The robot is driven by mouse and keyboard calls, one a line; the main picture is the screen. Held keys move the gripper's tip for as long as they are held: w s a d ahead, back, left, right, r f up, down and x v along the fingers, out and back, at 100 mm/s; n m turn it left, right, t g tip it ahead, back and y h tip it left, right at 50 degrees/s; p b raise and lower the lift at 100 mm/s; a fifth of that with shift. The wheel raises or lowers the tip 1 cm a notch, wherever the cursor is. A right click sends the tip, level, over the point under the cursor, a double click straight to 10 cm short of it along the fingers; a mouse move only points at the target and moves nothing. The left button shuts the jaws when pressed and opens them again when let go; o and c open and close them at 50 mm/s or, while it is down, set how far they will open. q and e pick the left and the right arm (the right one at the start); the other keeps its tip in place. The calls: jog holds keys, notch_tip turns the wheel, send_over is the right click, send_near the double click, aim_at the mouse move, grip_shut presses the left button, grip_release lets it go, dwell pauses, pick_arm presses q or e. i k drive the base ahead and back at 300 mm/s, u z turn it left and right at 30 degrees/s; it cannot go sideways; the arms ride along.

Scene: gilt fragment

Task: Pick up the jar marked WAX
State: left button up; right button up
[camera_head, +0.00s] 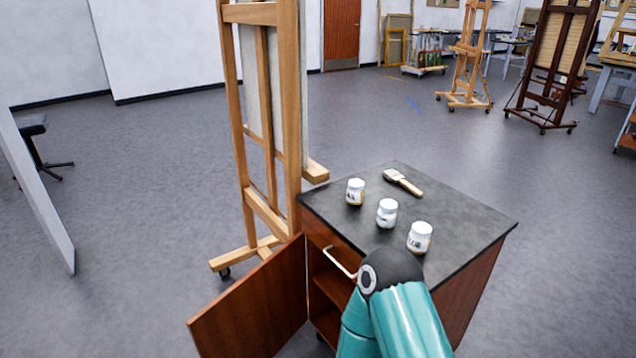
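Three white jars with small dark label marks stand upright on the dark top of a wooden cabinet (335,198). One jar (356,192) is at the left, one jar (387,213) in the middle, and one jar (420,238) at the right, nearest me. The label lettering is too small to read, so I cannot tell which is marked WAX. A teal link and dark joint of one of my arms rise from the bottom edge, in front of the cabinet. Neither gripper shows.
A flat brush (403,182) lies behind the jars. The cabinet door (255,307) hangs open toward the left, with shelves inside. A wooden easel (291,120) stands close at the cabinet's left. The grey floor (540,195) is clear to the right.

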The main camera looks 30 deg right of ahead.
aim_at(355, 191)
jog(key=z, duration=0.15)
jog(key=i, duration=0.85)
jog(key=z, duration=0.55)
